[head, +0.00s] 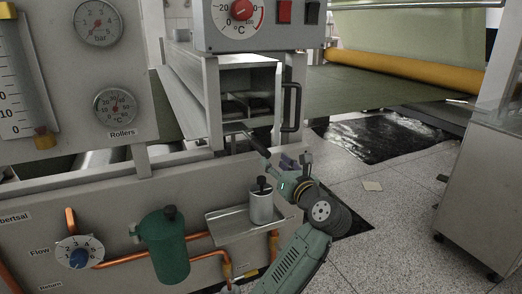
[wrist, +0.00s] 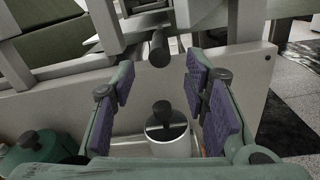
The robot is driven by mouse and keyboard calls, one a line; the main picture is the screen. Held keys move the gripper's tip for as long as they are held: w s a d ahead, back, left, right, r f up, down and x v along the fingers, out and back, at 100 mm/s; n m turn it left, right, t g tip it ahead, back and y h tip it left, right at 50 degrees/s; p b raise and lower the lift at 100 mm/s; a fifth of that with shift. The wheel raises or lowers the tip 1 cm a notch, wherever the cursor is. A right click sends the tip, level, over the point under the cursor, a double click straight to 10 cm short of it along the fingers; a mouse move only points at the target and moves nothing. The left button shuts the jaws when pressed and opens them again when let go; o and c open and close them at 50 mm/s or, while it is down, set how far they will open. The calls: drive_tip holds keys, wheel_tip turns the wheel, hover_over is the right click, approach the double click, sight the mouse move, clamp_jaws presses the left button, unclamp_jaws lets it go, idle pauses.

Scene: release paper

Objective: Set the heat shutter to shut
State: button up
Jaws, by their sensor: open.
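A dark bar-shaped handle (head: 256,144) sticks out from the grey machine frame below an open metal housing (head: 250,62); it looks like the shutter's lever, but no label shows. In the wrist view its round black end (wrist: 158,48) lies ahead, between the directions of my two fingers and beyond their tips. My gripper (head: 297,163) is open and empty, just right of the handle in the head view. Its purple pads also show in the wrist view (wrist: 160,82), with a clear gap between them. I cannot tell the shutter plate's position.
A metal can with a black knob (head: 261,203) stands on a small tray (head: 225,232) below my gripper; the can also shows in the wrist view (wrist: 168,138). A black vertical handle (head: 291,107) is on the housing's right. A green canister (head: 165,247) stands left.

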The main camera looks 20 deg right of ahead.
sight(261, 148)
drive_tip(key=w+p, duration=0.2)
drive_tip(key=w, duration=0.8)
drive_tip(key=shift+w+a, duration=0.15)
drive_tip(key=shift+w, duration=0.1)
drive_tip(key=shift+c, duration=0.5)
clamp_jaws()
